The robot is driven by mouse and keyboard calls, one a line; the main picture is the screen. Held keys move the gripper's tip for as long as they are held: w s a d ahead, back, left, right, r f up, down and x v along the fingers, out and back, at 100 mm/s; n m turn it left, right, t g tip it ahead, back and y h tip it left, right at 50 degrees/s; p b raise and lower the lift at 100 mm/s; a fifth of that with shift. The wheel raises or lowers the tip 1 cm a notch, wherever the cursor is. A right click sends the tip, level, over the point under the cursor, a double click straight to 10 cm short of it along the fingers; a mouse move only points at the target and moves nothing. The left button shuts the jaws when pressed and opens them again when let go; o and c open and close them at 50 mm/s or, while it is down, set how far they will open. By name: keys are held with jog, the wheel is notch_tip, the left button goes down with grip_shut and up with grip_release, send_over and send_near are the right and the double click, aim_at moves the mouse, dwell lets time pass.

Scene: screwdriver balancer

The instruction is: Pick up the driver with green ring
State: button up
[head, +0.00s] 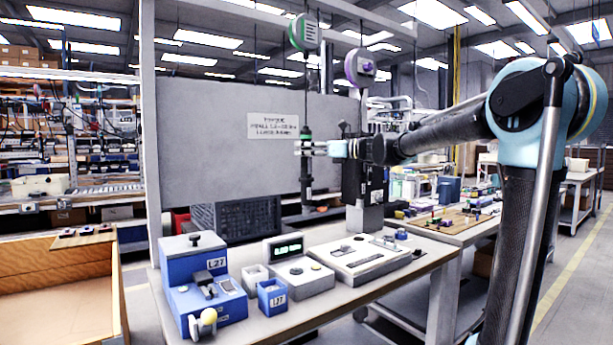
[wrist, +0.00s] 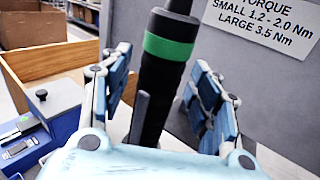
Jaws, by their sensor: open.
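The driver with green ring (head: 306,175) is a dark, upright tool hanging on a cable from a balancer with a green face (head: 304,32). Its green ring (wrist: 169,47) shows clearly in the wrist view. My gripper (head: 312,148) is open at the driver's height, just below the ring. In the wrist view the black driver body stands between the two blue-padded fingers of my gripper (wrist: 158,92), with gaps on both sides. In the head view my gripper covers part of the driver.
A second balancer with a purple face (head: 361,67) hangs to the right; my arm partly hides what is below it. The bench (head: 330,308) carries a blue unit (head: 203,285), a display (head: 284,247) and a white tray (head: 358,258). A grey panel with a torque sign (head: 273,126) stands behind.

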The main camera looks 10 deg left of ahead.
jog(key=shift+a, duration=0.15)
jog(key=shift+c, duration=0.6)
grip_shut()
